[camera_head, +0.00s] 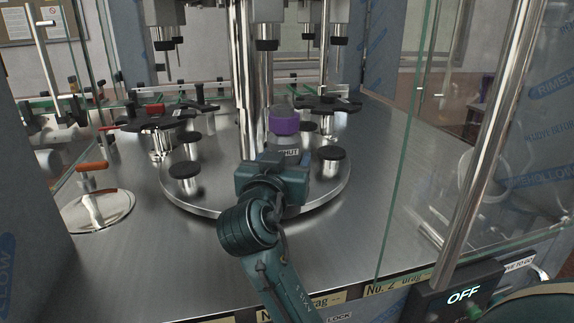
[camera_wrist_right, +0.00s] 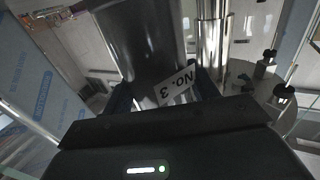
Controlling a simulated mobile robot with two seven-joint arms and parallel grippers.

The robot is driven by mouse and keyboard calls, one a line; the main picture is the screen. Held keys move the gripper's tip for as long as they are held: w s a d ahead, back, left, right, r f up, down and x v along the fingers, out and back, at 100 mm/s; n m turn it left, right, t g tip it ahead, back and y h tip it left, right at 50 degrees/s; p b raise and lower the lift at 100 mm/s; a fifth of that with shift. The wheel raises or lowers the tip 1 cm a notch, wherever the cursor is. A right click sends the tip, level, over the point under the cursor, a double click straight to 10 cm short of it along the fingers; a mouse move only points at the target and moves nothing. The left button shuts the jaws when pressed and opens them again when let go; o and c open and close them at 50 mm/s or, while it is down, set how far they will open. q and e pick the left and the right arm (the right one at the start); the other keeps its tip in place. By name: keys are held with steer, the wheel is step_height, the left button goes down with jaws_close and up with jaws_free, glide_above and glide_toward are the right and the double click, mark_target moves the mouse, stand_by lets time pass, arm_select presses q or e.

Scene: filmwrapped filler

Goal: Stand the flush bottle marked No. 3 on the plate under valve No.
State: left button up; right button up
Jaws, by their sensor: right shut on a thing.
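My right gripper (camera_head: 275,175) is shut on the dark grey bottle (camera_wrist_right: 145,45), whose white label reads "No. 3" in the right wrist view. In the head view my gripper hides much of what it holds. A grey body with a purple band (camera_head: 284,123) shows just beyond it; I cannot tell whether this is the bottle's upper part. Round black-topped plates (camera_head: 185,170) stand on the steel turntable (camera_head: 205,208), with another plate (camera_head: 331,153) to the right of the gripper. Valves (camera_head: 265,42) hang above. Their numbers are not readable. My left gripper is not in view.
A shiny central column (camera_head: 245,80) rises beyond the gripper. Black star-shaped parts (camera_head: 330,103) flank the turntable. An orange-handled item (camera_head: 92,168) stands on a disc at the left. A glass panel (camera_head: 405,170) and steel post (camera_head: 490,140) bound the right. Bare worktop (camera_head: 380,205) lies between.

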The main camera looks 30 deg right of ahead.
arm_select(q)
steer(key=b, duration=0.1)
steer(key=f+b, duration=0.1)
steer(key=b, duration=0.1)
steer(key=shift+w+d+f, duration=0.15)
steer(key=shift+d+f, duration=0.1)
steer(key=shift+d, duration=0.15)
arm_select(e)
steer(key=w+d, duration=0.3)
steer(key=w, duration=1)
steer(key=shift+d+f, duration=0.2)
steer(key=shift+f, duration=0.15)
steer(key=shift+w, duration=0.1)
arm_select(q)
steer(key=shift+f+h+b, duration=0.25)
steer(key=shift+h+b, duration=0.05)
steer(key=shift+b, duration=0.2)
arm_select(e)
steer(key=shift+f, duration=0.25)
stand_by(0.6)
steer(key=o, duration=1.6)
steer(key=shift+c, duration=0.2)
